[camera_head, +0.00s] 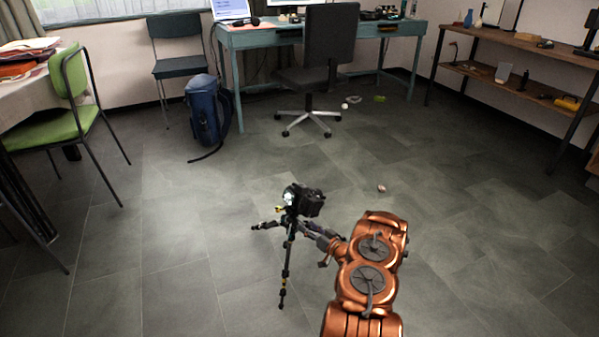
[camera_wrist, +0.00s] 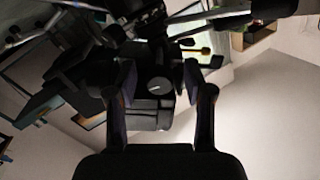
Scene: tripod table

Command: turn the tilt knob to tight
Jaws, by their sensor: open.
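A black tripod (camera_head: 287,262) stands on the floor with a black camera (camera_head: 309,202) on its head. In the wrist view a round grey knob (camera_wrist: 160,86) with a pale line across its face sits near the middle; it looks like the tilt knob. My gripper (camera_wrist: 160,78) is open, with one finger on each side of the knob and a gap to each. I cannot tell how deep the fingertips reach. In the head view my gripper (camera_head: 327,244) is at the right of the tripod head, and the knob cannot be made out.
Dark tripod parts and a yellow-tipped lever (camera_wrist: 205,51) crowd the upper wrist view. A small round object (camera_head: 381,188) lies on the floor behind my arm. An office chair (camera_head: 318,75), blue backpack (camera_head: 205,112) and green chair (camera_head: 55,125) stand farther off. Floor around the tripod is mostly clear.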

